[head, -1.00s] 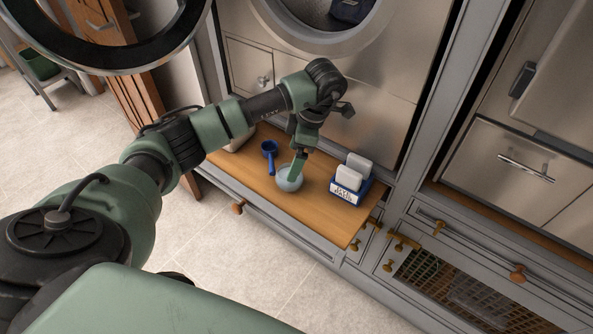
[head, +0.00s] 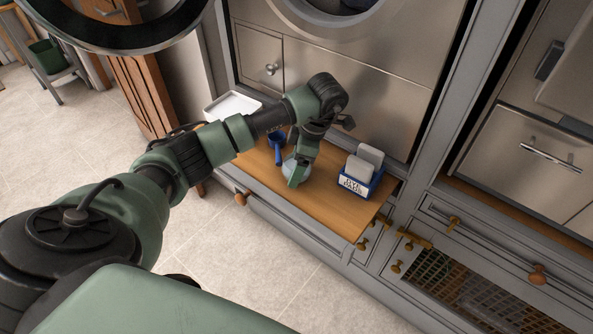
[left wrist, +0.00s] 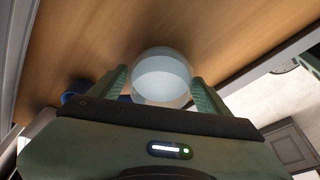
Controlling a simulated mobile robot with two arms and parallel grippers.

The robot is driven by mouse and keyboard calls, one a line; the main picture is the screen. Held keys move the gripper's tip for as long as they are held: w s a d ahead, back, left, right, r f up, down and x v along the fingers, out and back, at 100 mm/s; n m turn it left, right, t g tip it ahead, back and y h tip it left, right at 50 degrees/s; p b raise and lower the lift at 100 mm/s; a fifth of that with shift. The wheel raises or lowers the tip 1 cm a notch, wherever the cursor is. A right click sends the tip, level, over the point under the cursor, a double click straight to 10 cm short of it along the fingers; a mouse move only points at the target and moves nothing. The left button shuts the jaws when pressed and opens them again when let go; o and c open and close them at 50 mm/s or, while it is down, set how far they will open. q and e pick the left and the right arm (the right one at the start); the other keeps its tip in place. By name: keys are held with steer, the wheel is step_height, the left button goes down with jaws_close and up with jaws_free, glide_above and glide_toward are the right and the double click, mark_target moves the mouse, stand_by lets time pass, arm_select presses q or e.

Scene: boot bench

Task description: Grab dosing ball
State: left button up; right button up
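The dosing ball (head: 289,165), a pale translucent round thing, sits on the pulled-out wooden shelf (head: 325,215). My left gripper (head: 296,176) reaches down over it and partly hides it in the head view. In the left wrist view the dosing ball (left wrist: 162,78) lies between the two green fingers of my left gripper (left wrist: 161,84). The fingers are spread, one on each side of it, with a narrow gap seeming to show at each side. My right gripper is in neither view.
A blue scoop (head: 277,148) lies just left of the ball. A blue labelled holder (head: 354,185) with white blocks stands to the right. A white tray (head: 232,106) is at the shelf's back left. The shelf's front right is bare.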

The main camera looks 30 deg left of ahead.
arm_select(q)
steer(key=c, duration=0.9)
